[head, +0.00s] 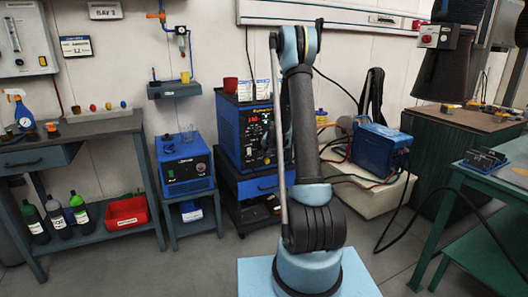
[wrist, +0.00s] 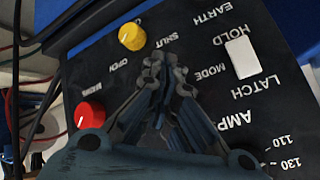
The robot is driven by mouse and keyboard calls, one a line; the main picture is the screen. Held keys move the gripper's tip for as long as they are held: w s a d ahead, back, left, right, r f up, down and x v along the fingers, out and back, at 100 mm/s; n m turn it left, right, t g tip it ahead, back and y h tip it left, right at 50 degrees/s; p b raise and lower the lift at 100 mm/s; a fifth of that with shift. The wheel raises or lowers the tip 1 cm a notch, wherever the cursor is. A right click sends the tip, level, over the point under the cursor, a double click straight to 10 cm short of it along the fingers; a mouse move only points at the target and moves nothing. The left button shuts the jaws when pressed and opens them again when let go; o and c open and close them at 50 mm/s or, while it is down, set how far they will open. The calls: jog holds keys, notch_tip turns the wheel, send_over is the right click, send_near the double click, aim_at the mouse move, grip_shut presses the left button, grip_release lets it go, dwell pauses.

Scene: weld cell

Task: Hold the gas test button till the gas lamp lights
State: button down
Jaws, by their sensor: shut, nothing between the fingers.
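The blue welding machine (head: 229,124) stands on a cart, with a red lit display (head: 252,118) on its dark front panel. In the wrist view that panel (wrist: 210,52) fills most of the picture, its lettering turned over. It carries a yellow knob (wrist: 132,37) by OPEN and SHUT, a red knob (wrist: 89,115), and a white rocker switch (wrist: 242,58) by HOLD and LATCH. My gripper (wrist: 165,72) is shut and empty, over the panel between the yellow knob and the switch; contact cannot be told. I cannot make out the gas test button or gas lamp; the gripper hides part of the panel.
A red cup (head: 230,85) stands on the machine. A smaller blue unit (head: 185,170) is to its left, and a blue case (head: 381,147) with cables lies to its right. A workbench (head: 75,140) is at left and a green table (head: 500,180) at right.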

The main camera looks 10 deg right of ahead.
jog(key=shift+s, duration=0.1)
jog(key=shift+s+d, duration=0.25)
jog(key=shift+s, duration=0.5)
jog(key=s, duration=0.1)
jog(key=s+d, duration=0.1)
jog(key=s, duration=0.2)
jog(key=shift+s+d, duration=0.3)
jog(key=shift+s, duration=0.1)
